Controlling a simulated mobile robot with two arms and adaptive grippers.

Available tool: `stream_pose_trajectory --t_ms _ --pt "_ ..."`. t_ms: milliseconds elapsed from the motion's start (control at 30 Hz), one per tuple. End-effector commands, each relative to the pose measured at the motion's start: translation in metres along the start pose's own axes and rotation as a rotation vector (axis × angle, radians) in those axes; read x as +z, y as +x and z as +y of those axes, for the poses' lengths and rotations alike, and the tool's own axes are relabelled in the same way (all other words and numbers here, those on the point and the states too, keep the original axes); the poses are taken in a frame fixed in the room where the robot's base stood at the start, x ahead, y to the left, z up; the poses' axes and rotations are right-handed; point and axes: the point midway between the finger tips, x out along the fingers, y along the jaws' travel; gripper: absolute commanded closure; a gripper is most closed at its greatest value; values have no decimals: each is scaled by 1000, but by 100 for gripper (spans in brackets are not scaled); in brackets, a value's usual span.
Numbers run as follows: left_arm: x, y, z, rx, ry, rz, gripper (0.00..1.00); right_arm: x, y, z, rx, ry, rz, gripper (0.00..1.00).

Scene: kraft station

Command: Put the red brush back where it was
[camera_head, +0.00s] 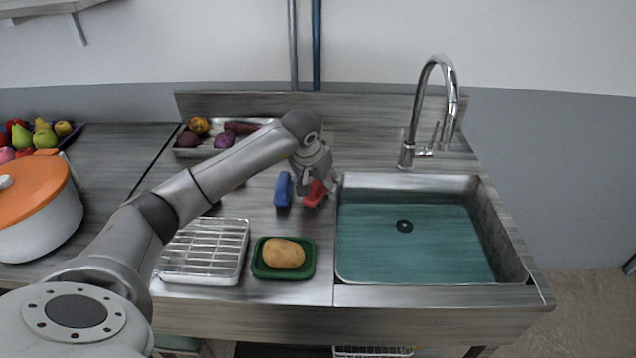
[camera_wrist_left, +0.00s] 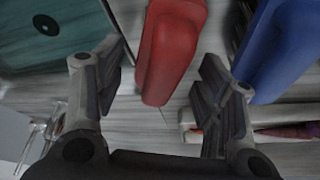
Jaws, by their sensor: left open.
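The red brush (camera_head: 314,194) stands on the steel counter, just left of the sink and right of a blue brush (camera_head: 283,190). My left gripper (camera_head: 316,181) is at the red brush, partly covering it in the head view. In the left wrist view the red brush (camera_wrist_left: 171,50) lies between the two spread fingers of my left gripper (camera_wrist_left: 160,85), with gaps on both sides. The blue brush (camera_wrist_left: 280,48) is outside the fingers, to the right. My right gripper is in neither view.
The sink (camera_head: 432,283) holds teal water, with a curved tap (camera_head: 449,95) behind it. A green tray (camera_head: 284,275) with a potato, a wire rack (camera_head: 203,252) and a vegetable tray (camera_head: 187,153) stand on the counter. An orange-lidded pot (camera_head: 36,205) is at left.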

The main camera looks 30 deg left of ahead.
Motion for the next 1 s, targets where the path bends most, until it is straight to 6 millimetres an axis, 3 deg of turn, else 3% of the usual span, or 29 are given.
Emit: stream_pose_trajectory --t_ms 167,633,800,1000 --pt "-2 -14 -1 -1 1 5 37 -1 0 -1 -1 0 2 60" --pt "-2 -106 0 0 0 4 37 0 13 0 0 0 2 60" --pt "-1 -121 0 -1 0 1 37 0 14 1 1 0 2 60" --pt "-1 -123 0 0 0 0 37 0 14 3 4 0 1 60"
